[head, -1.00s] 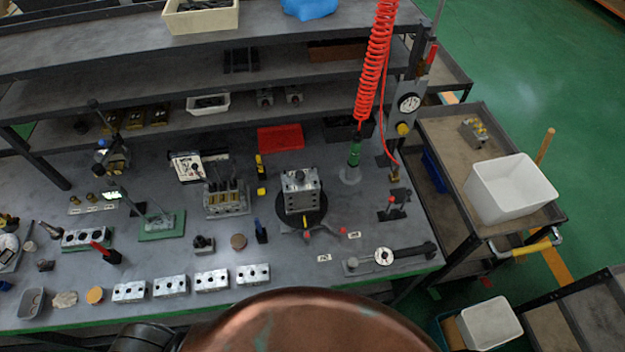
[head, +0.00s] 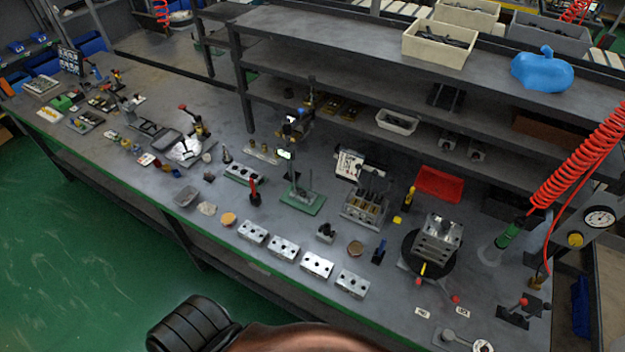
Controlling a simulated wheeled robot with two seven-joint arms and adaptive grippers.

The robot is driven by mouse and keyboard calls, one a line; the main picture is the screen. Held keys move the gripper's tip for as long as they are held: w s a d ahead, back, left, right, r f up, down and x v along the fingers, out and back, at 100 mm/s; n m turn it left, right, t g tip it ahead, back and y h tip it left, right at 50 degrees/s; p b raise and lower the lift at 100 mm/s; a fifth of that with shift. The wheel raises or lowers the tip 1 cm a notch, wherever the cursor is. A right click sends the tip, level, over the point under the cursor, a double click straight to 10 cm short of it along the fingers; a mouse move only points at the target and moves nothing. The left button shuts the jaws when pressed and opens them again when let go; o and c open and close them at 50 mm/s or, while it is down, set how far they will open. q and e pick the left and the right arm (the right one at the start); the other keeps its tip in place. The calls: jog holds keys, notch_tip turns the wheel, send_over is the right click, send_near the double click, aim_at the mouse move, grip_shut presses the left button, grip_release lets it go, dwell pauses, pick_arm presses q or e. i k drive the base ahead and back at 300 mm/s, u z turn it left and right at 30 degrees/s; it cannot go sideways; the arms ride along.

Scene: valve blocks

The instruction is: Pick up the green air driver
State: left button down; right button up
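The green air driver (head: 508,237) is on the right side of the workbench in the head view. It is at the lower end of a red coiled hose (head: 580,170) and looks slightly tilted. Its lower end is over a pale round holder (head: 490,254); whether it sits inside cannot be told. Neither of my grippers is in view. Only a dark ribbed part and a copper-coloured part of my own body show at the bottom edge.
A valve block stack (head: 438,240) stands on a black turntable left of the driver. A red tray (head: 440,184) lies behind it, and a pressure gauge (head: 599,217) stands to the right. Several metal blocks (head: 317,264) line the front edge. Shelves (head: 350,70) rise behind the bench.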

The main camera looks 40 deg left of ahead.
aim_at(520, 223)
jog(key=z, duration=0.05)
jog(key=k, duration=0.25)
jog(key=u, duration=1.15)
jog(key=i, duration=0.75)
jog(key=z, duration=0.25)
